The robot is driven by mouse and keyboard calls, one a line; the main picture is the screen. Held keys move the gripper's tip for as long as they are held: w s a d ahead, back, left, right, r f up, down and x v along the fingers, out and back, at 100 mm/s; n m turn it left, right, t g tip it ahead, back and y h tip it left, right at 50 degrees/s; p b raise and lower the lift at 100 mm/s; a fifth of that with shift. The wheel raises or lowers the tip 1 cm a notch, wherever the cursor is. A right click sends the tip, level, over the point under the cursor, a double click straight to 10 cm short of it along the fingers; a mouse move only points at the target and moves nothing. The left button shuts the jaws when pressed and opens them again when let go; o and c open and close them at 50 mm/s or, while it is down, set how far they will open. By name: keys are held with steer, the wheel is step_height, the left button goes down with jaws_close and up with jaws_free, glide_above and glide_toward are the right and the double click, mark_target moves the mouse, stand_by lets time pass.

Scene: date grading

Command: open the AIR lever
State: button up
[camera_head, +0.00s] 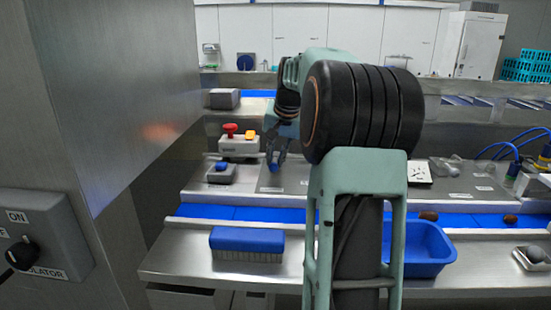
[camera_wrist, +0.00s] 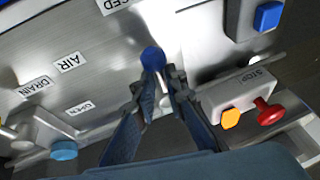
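The AIR lever shows in the wrist view as a round blue knob (camera_wrist: 153,58) on a short stem. The AIR label (camera_wrist: 71,62) is on the metal panel to its left. An OPEN label (camera_wrist: 79,107) lies lower left, and a partly cut-off label ending in "SED" (camera_wrist: 115,3) is at the top. My gripper (camera_wrist: 162,78) is at the knob, its two fingers apart with the knob at their tips. Whether they touch it cannot be told. In the head view my gripper (camera_head: 276,160) points down over the panel.
A STOP box (camera_wrist: 235,95) with red and yellow buttons is close on the right. A blue button box (camera_wrist: 262,18) is at upper right. A DRAIN label (camera_wrist: 35,87) and light-blue knob (camera_wrist: 64,150) are left. A blue conveyor (camera_head: 235,212) and brush (camera_head: 247,241) lie in front.

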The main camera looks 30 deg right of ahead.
jaws_close()
